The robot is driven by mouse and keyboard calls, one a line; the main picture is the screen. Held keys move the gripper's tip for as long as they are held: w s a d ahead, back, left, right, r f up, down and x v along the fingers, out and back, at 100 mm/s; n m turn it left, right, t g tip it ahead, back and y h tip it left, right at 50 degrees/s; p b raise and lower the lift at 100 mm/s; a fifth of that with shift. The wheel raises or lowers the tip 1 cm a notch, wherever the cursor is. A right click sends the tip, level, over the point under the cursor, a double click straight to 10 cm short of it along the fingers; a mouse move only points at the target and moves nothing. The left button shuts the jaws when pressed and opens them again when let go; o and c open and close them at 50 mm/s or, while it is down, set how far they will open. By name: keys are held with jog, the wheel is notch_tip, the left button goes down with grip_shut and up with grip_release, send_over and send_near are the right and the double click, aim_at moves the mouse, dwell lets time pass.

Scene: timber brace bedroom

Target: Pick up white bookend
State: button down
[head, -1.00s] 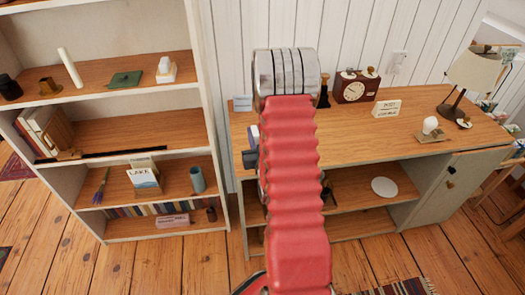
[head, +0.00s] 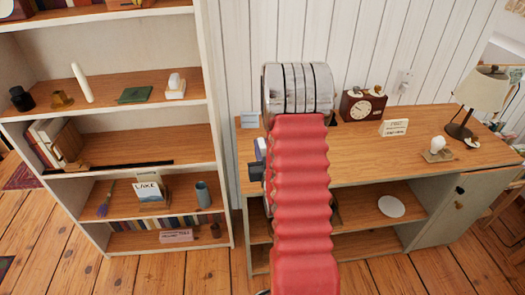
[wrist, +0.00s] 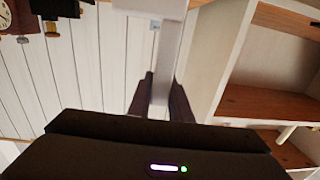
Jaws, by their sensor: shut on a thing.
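The white bookend (wrist: 166,55) is in the wrist view, a pale upright strip with a wider part at the top edge of the picture. My gripper (wrist: 160,97) is shut on it, with one dark finger on each side of the strip. The bookend's far end runs out of the picture. In the head view my red arm hides the gripper, and I cannot make out the bookend there.
A bookcase (head: 215,130) stands at the left with small items on its shelves. A desk (head: 365,150) at the right holds a clock (head: 363,105), a small sign (head: 394,127), a bulb on a base (head: 438,146) and a lamp (head: 482,90). White planks stand behind.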

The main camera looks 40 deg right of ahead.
jog(key=shift+r, duration=4)
